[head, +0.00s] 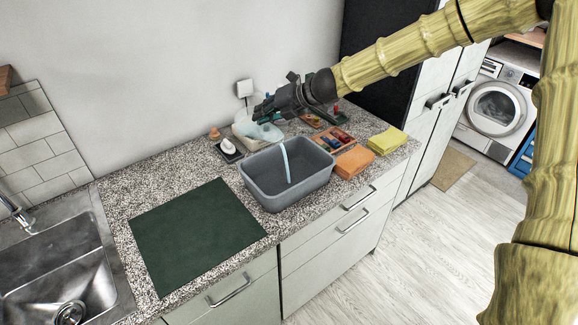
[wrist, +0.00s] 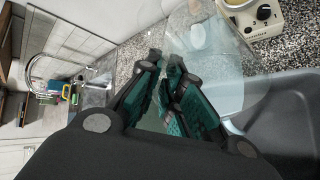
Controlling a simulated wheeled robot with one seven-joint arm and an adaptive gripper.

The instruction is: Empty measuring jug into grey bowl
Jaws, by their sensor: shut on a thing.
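My gripper (head: 268,108) is above the back left of the grey bowl, shut on the clear measuring jug (head: 264,132). The jug is tilted, and a pale blue stream falls from it into the grey bowl (head: 262,185), a deep rectangular tub on the worktop. In the wrist view, my fingers (wrist: 168,85) close on the see-through jug (wrist: 210,60), and part of the grey bowl (wrist: 285,125) shows at the lower right. My gripper partly hides the jug in the head view. The level inside the jug cannot be told.
A dark green mat (head: 195,235) lies left of the bowl, beside the sink (head: 70,270). Orange (head: 353,161) and yellow (head: 388,140) cloths lie to the right. A tray with small coloured items (head: 335,138) and a white object on a dark base (head: 229,149) stand behind.

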